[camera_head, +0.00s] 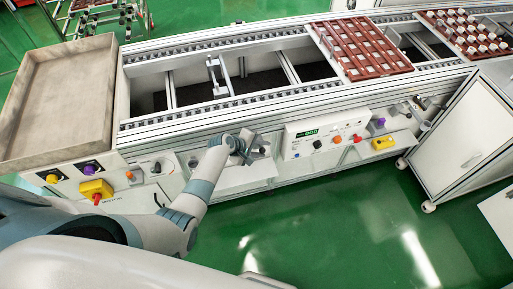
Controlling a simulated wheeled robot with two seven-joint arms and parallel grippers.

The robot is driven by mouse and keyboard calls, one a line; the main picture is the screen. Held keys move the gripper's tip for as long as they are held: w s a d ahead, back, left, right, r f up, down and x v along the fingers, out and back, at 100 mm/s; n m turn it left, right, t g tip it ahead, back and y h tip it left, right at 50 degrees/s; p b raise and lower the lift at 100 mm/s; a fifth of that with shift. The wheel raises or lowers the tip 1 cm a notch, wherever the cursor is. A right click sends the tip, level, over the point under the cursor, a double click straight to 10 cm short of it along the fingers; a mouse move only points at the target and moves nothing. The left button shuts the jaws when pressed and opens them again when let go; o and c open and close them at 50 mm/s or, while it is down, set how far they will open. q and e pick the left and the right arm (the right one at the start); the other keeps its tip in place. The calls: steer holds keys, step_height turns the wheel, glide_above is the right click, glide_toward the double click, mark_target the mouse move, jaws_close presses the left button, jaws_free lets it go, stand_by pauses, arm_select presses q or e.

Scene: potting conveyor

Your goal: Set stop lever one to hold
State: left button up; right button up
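My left gripper (255,147) is at the front side of the conveyor (290,95), left of the white control panel with a green display (310,133). Its dark fingers are small and partly turned away, so I cannot tell whether they are open, shut or touching a part. No lever can be picked out clearly at the gripper; stop lever one may be hidden behind it. A small grey fitting (193,163) shows on the conveyor front, left of my wrist. My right gripper is not in view.
A grey metal tray (62,105) is at the left. A yellow box with a red knob (96,190) is on the front below it. Reddish-brown pot trays (362,48) sit on the conveyor. A white cabinet (462,135) stands at the right. Green floor in front is clear.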

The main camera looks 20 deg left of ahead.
arm_select(q)
steer(key=v, duration=1.7)
steer(key=shift+s+r, duration=0.15)
steer(key=s+f+m+g+y+b, duration=0.1)
steer(key=s+f+m, duration=0.1)
steer(key=s+f, duration=0.6)
steer(key=s+a+f+m+g+y+b, duration=0.15)
steer(key=s+f, duration=0.25)
steer(key=f, duration=0.9)
steer(key=s+f+m+g+y, duration=0.1)
steer(key=s+f+m, duration=0.2)
steer(key=s+f, duration=0.5)
steer(key=s+f+m+g, duration=0.1)
steer(key=s+f+m, duration=0.2)
steer(key=s+f, duration=0.3)
steer(key=s+f+m+y+b, duration=0.1)
steer(key=s+f+m, duration=0.2)
steer(key=s, duration=1.1)
steer(key=s+d+f+m+g, duration=0.1)
steer(key=s+f+m, duration=0.3)
steer(key=s+f, duration=0.5)
steer(key=shift+s+g+b, duration=0.35)
steer(key=shift+s, duration=0.1)
steer(key=shift+f+y, duration=0.15)
steer(key=shift+y, duration=0.1)
